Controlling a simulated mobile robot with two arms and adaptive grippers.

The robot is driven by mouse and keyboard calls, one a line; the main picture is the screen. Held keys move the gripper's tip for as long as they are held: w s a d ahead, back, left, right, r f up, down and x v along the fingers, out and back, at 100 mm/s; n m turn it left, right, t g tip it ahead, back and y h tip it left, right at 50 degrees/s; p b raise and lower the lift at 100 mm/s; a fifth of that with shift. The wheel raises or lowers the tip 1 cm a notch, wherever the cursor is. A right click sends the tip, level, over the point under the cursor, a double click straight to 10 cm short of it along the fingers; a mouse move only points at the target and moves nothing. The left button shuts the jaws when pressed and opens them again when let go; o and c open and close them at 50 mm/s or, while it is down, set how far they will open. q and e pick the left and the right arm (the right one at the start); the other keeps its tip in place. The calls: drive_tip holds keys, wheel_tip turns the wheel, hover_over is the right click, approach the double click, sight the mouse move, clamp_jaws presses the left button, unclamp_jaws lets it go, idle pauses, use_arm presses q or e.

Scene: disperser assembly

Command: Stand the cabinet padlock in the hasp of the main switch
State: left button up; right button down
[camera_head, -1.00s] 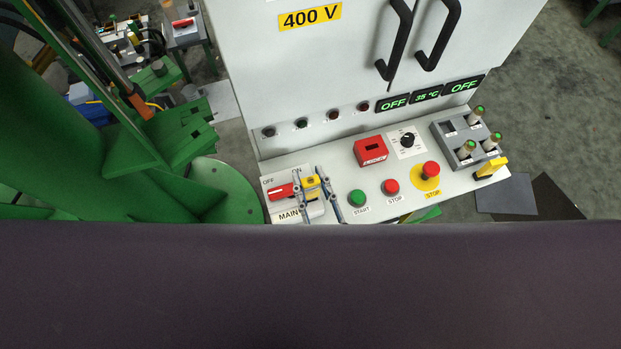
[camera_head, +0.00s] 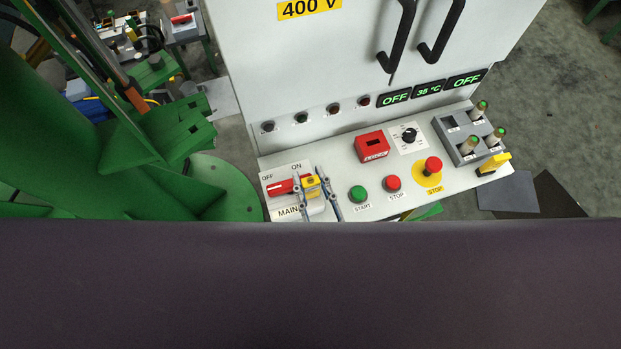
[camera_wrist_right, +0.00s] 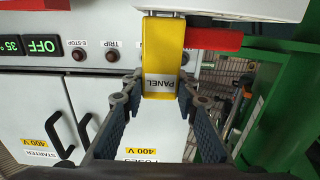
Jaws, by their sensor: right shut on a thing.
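The yellow padlock (camera_head: 312,187) is at the main switch, at the right end of its red handle (camera_head: 284,187). In the right wrist view the padlock (camera_wrist_right: 162,50) shows its PANEL label, with the red handle (camera_wrist_right: 214,39) beside it. My right gripper (camera_wrist_right: 160,88) is shut on the lower end of the padlock, one finger on each side. In the head view the right gripper (camera_head: 312,182) covers part of the switch. The hasp and shackle are hidden, so I cannot tell whether the padlock is seated. My left gripper is out of view.
The panel carries green START (camera_head: 358,194) and red STOP (camera_head: 392,184) buttons, an emergency stop (camera_head: 433,165), a red lock box (camera_head: 372,146) and a grey holder (camera_head: 445,124). The cabinet front (camera_head: 300,70) with black handles rises behind.

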drive_tip(key=shift+f, duration=0.3)
drive_tip(key=c, duration=1.4)
unclamp_jaws()
drive_tip(key=shift+c, duration=0.2)
drive_tip(key=shift+s, duration=0.1)
drive_tip(key=v, duration=1.2)
